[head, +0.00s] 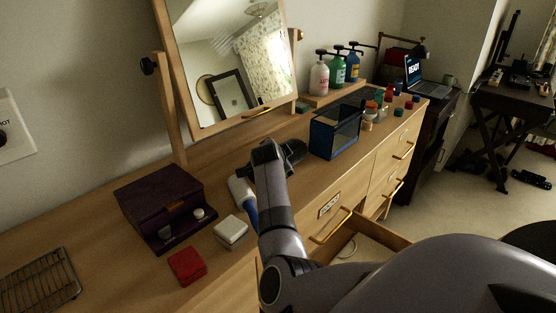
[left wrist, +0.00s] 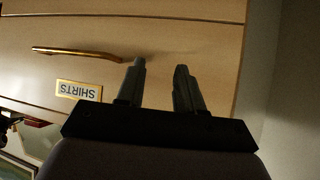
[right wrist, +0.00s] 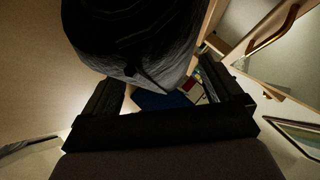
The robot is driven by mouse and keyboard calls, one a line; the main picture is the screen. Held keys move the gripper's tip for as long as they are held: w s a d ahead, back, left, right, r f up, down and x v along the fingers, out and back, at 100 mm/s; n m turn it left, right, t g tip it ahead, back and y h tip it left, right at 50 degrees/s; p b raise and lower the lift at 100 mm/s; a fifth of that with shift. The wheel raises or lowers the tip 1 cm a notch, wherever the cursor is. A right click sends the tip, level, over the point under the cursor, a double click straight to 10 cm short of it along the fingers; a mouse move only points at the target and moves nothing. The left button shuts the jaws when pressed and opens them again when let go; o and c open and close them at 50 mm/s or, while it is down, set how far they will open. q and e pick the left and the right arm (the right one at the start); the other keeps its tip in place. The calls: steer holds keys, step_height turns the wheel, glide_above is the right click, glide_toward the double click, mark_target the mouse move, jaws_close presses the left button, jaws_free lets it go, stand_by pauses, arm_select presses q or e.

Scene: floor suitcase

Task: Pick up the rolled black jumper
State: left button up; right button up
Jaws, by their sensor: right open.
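A dark, rounded bundle with a grey lower edge, which looks like the rolled black jumper (right wrist: 140,35), fills the top middle of the right wrist view. My right gripper (right wrist: 158,75) is open, with one finger on each side of the bundle's lower part. I cannot tell whether either finger touches it. The jumper cannot be made out in the head view. My left gripper (left wrist: 160,66) is open and empty, in front of a wooden drawer front with a SHIRTS label (left wrist: 79,90).
An open drawer (head: 365,238) juts from the dresser at lower middle. On the dresser top stand a purple box (head: 160,200), a red box (head: 187,266), a white box (head: 230,232), a dark blue glass case (head: 335,130), a wire rack (head: 40,283) and a mirror (head: 225,70).

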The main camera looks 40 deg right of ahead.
steer(key=shift+w+d+f, duration=0.25)
steer(key=shift+d, duration=0.1)
steer(key=c, duration=0.9)
steer(key=shift+c, duration=0.3)
steer(key=shift+r, duration=0.15)
